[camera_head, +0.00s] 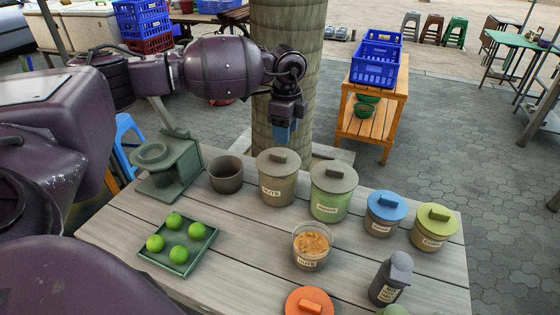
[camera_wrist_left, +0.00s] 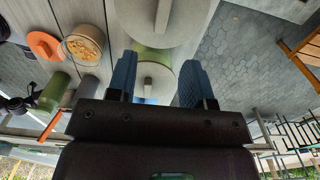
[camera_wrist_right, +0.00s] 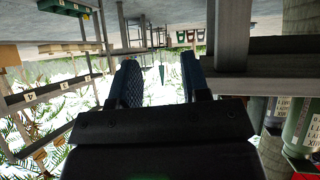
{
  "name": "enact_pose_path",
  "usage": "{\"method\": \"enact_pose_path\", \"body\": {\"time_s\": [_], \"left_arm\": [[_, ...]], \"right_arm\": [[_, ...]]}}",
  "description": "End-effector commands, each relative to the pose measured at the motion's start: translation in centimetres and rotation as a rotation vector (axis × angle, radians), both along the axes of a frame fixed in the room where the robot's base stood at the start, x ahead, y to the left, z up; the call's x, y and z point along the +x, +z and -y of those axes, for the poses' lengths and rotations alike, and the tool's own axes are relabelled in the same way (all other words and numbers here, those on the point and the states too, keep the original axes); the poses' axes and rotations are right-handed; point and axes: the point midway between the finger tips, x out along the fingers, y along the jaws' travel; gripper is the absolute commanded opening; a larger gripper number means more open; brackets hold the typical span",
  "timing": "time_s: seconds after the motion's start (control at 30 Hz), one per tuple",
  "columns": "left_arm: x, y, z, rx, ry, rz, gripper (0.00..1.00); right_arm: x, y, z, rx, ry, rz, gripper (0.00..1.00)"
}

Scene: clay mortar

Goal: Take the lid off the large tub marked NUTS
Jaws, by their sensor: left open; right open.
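The large tub marked NUTS (camera_head: 276,190) stands upright at the table's back edge, with its grey-brown lid (camera_head: 267,163) on. The lid has a raised bar handle (camera_head: 278,155). My left gripper (camera_head: 286,138) is open and empty; in the head view it appears just above and behind this lid, not touching it. In the left wrist view a broad grey lid (camera_wrist_left: 178,30) with a bar handle lies beyond the fingertips, and a second lid (camera_wrist_left: 150,88) shows between the fingers. My right gripper (camera_wrist_right: 160,70) is open and empty, seen only in its own wrist view.
A green tub (camera_head: 328,210) stands close right of the NUTS tub, and a dark cup (camera_head: 226,176) stands left. Blue-lidded (camera_head: 382,215) and green-lidded (camera_head: 432,232) tubs stand further right. A small open tub (camera_head: 312,258) is in front.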

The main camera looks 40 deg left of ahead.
Motion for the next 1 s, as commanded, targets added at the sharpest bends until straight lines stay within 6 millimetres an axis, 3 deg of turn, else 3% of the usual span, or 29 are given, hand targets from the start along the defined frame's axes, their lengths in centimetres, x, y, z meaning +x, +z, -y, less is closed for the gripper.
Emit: {"method": "enact_pose_path", "body": {"time_s": [0.1, 0.37, 0.67, 0.93, 1.0], "left_arm": [[0.0, -2.0, 0.0, 0.000, -0.001, -0.004, 0.47], [-0.1, -3.5, -0.2, 0.000, 0.000, -0.002, 0.47], [-0.4, -7.4, -0.7, -0.001, -0.001, -0.004, 0.47], [-0.4, -7.7, -0.7, -0.002, -0.001, 0.000, 0.47], [-0.4, -7.7, -0.7, -0.002, -0.001, 0.000, 0.39]], "right_arm": [[-0.3, -0.5, 0.1, -0.004, 0.003, -0.012, 0.43], [0.5, -0.2, 0.2, -0.012, 0.016, 0.003, 0.43], [0.6, -0.9, 0.1, -0.010, 0.018, -0.002, 0.43], [0.8, -0.3, -0.2, -0.003, 0.013, 0.009, 0.43], [0.8, -0.3, -0.2, -0.001, 0.011, 0.009, 0.43]]}}
